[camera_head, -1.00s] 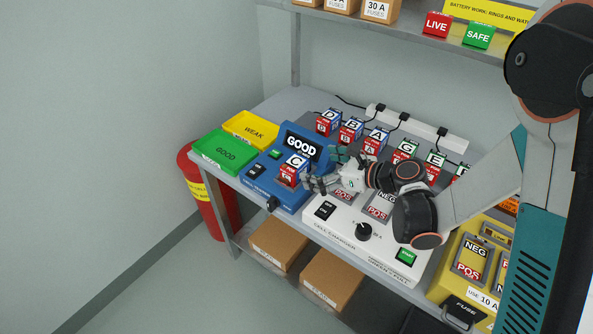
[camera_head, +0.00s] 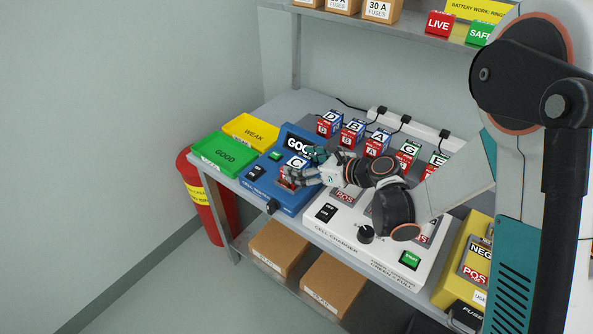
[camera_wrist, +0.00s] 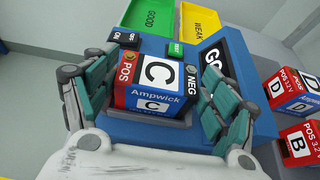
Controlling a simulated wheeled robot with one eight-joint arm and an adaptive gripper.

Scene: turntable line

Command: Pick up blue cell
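Cell C (camera_head: 297,163), a block with a white "C" top and red and blue sides, stands on the blue cell tester (camera_head: 263,185) with the GOOD display. It also shows in the wrist view (camera_wrist: 156,75), marked "Ampwick", POS and NEG. My gripper (camera_head: 297,177) is at this cell, with its fingers on either side of it. In the wrist view the fingers look spread, with small gaps to the cell. The head view hides part of the cell behind the fingers. Blue-sided cells D (camera_head: 329,123), B (camera_head: 352,133) and A (camera_head: 377,143) stand in a row behind.
A green GOOD tray (camera_head: 226,153) and a yellow WEAK tray (camera_head: 250,131) lie left of the tester. A white cell charger (camera_head: 345,233) stands to its right. Green-topped cells G (camera_head: 407,155) and E (camera_head: 434,165) continue the row. A shelf (camera_head: 400,32) runs above.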

